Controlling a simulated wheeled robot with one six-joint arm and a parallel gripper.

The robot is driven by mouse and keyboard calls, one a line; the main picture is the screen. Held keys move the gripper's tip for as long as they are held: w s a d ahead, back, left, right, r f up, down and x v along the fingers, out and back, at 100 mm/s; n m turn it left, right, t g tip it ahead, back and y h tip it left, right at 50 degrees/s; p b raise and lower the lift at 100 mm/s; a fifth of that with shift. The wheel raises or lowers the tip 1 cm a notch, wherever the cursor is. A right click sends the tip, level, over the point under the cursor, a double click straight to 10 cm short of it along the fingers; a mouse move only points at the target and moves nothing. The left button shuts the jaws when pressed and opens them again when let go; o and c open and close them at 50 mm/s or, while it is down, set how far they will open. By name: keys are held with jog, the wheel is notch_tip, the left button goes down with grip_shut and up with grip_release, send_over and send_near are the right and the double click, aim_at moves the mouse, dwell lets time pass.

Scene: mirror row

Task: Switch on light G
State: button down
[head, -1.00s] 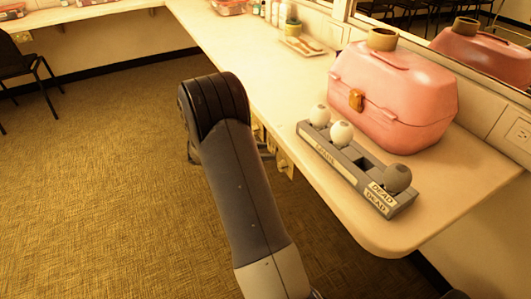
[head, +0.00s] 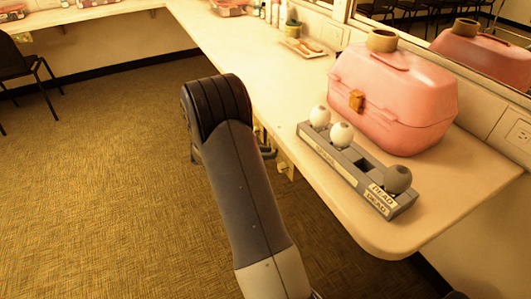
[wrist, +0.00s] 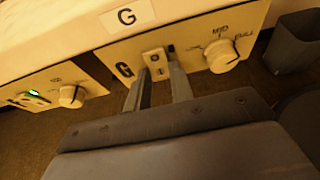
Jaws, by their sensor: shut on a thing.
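In the wrist view, the light G panel (wrist: 195,32) is a cream box under the counter edge, with a black G on its face. A G label (wrist: 127,17) is on the edge above. A small switch plate (wrist: 154,58) sits between the G and a white dial (wrist: 222,55) marked MID and FULL. My gripper (wrist: 160,72) has its two grey fingertips at the switch plate, one on each side, shut on the switch. The fingers partly cover the plate, and I cannot tell the switch position. In the head view my arm hides the gripper.
A neighbouring panel with a green light (wrist: 36,93) and a dial (wrist: 71,96) is at left. A dark bin (wrist: 293,42) stands at right. On the counter (head: 440,215) are a pink case (head: 395,100) and a grey bulb rack (head: 345,165). Open carpet (head: 100,180) lies left.

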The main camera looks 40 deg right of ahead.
jog(key=h+b, duration=0.1)
jog(key=g+h+b, duration=0.1)
jog(key=shift+f+h, duration=0.4)
jog(key=c, duration=1.2)
grip_release()
jog(key=shift+c, duration=0.2)
jog(key=p+v, duration=0.1)
jog(key=v, duration=0.9)
jog(key=shift+a, duration=0.4)
